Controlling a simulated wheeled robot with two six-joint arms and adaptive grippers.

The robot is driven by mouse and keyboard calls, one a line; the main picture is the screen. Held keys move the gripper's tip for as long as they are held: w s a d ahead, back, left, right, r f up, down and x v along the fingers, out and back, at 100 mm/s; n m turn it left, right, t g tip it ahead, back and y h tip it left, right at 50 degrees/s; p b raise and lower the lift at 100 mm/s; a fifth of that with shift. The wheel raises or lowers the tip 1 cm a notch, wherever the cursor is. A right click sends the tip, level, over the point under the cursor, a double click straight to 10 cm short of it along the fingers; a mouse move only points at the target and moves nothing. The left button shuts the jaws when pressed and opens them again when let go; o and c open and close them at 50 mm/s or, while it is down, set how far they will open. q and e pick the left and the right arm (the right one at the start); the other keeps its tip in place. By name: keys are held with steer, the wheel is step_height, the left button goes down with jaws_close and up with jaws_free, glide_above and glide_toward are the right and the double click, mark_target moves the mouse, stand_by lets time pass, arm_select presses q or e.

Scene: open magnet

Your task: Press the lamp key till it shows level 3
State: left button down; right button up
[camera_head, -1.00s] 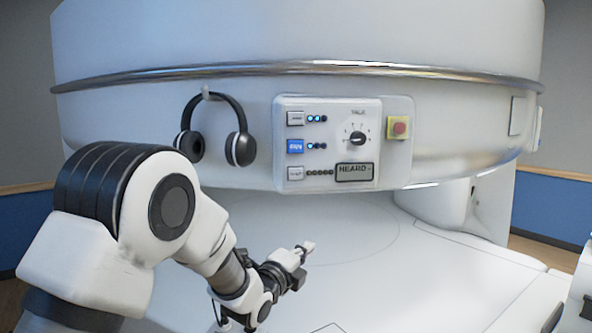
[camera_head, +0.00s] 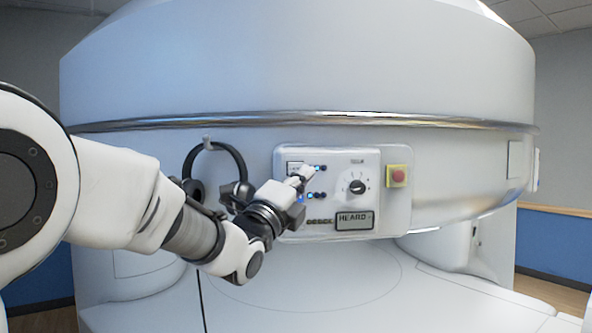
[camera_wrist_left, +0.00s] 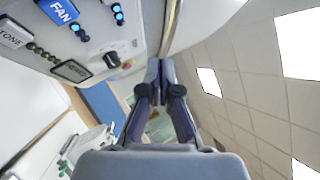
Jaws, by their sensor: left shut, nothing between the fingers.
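The white control panel (camera_head: 372,160) is on the front of the magnet housing. My left gripper (camera_head: 305,173) is shut and empty, its tip in front of the panel's top-left corner. The lamp key (camera_head: 294,166) is the top key, partly covered by the tip; I cannot tell whether they touch. Its indicator lights (camera_head: 320,168) show blue, but how many are lit is unclear there. In the left wrist view the fingers (camera_wrist_left: 160,68) are together, and at least two lights in the lamp row (camera_wrist_left: 118,14) are blue. My right gripper is not in view.
The blue fan key (camera_wrist_left: 60,10) and the tone key (camera_wrist_left: 14,33) are below the lamp key. A dial (camera_head: 357,185), a HEARD display (camera_head: 354,221) and a red button on yellow (camera_head: 398,175) are to the right. Headphones (camera_head: 229,153) hang at left, partly behind my left arm.

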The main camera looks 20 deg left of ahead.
mark_target(296, 168)
arm_select(q)
steer(key=shift+w, duration=0.1)
steer(key=w+a+p, duration=0.4)
steer(key=w, duration=0.3)
steer(key=shift+w+p, duration=0.3)
steer(key=shift+w, duration=0.05)
steer(key=shift+w, duration=0.1)
stand_by(1.1)
steer(key=shift+w+a, duration=0.15)
steer(key=shift+w, duration=0.1)
